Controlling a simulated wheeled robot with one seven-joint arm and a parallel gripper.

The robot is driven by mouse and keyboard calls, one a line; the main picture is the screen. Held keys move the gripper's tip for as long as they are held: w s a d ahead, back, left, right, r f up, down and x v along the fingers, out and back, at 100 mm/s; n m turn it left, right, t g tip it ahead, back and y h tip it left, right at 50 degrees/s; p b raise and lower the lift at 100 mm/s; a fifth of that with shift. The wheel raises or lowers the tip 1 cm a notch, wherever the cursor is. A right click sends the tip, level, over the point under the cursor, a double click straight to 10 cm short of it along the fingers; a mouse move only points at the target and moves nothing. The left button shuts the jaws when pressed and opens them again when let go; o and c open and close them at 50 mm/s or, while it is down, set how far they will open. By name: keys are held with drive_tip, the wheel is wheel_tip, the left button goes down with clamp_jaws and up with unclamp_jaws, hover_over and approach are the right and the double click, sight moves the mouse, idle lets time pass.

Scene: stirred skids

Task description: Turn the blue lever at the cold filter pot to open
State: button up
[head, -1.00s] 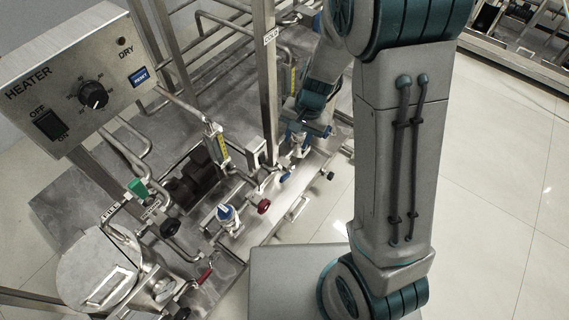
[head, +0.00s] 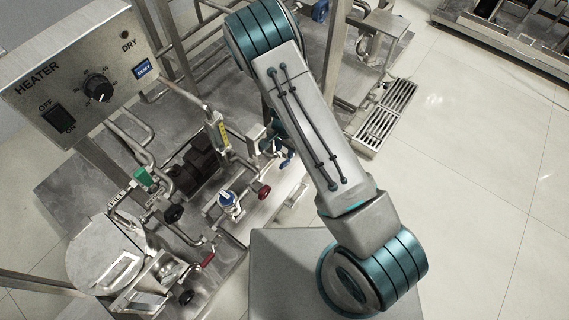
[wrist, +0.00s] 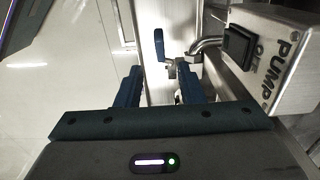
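A blue lever (wrist: 159,46) shows in the wrist view, just beyond my fingertips and roughly in line with the gap between them. It stands lengthwise in the picture, beside a bent steel pipe (wrist: 206,44) with a metal fitting at its end. My gripper (wrist: 160,70) is open, one blue finger on each side, with nothing between the fingers. It looks apart from the lever. I cannot tell which blue parts there belong to this lever.
A steel box marked PUMP (wrist: 285,60) with a black switch stands close to the right of my gripper in the wrist view. In the head view are the heater box (head: 78,75), a blue-handled valve (head: 227,198) and a red knob (head: 264,192). Open floor (head: 470,180) lies right.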

sight(285, 162)
wheel_tip(285, 162, down, 9)
drive_tip(key=b, duration=0.3)
drive_tip(key=shift+f, duration=0.15)
clamp_jaws()
